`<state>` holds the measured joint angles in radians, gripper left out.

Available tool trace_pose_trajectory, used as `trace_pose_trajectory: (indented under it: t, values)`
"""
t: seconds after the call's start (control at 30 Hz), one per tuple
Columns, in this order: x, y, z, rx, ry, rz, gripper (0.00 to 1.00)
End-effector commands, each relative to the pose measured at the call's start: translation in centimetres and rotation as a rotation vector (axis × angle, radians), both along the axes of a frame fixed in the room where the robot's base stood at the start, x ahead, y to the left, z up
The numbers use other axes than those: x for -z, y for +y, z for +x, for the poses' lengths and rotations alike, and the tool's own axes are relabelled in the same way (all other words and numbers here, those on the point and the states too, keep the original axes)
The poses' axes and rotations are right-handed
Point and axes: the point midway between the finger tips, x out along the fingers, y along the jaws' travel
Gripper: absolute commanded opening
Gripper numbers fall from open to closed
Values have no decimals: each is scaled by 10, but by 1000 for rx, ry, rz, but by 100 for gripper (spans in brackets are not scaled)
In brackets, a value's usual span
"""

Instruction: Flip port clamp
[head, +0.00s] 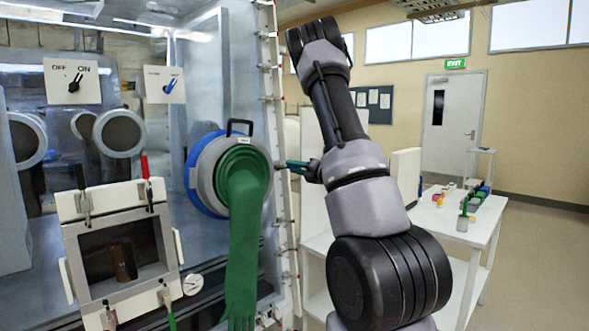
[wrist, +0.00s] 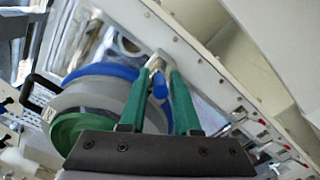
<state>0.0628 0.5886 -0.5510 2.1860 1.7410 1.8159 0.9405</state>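The round glove port (head: 205,178) on the glovebox front has a blue outer ring, a grey ring and a green glove hanging from it. A black loop handle (head: 239,126), seemingly its clamp, stands up at the port's top; in the wrist view the handle (wrist: 37,92) is at far left. My gripper (head: 292,165) is right of the port, near the frame edge, apart from the handle. In the wrist view its green fingers (wrist: 161,72) show a gap between them, with something blue seen through it. I see nothing clearly held.
A small hatch (head: 124,248) with upright toggle levers is at lower left, beside a round gauge (head: 192,284). A frame post (head: 281,120) with several fasteners runs close by my fingers. A white table (head: 480,235) with small bottles stands right. Floor at far right is clear.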

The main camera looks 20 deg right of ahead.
Motion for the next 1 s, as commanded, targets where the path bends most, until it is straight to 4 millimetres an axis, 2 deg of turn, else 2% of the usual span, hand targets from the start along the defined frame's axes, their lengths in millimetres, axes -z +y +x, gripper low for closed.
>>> trace_pose_trajectory:
  t: [0.03,0.07,1.0]
  values:
    - [0,0,0,0,0,0,6]
    - [0,0,0,0,0,0,0]
    - [0,0,0,0,0,0,0]
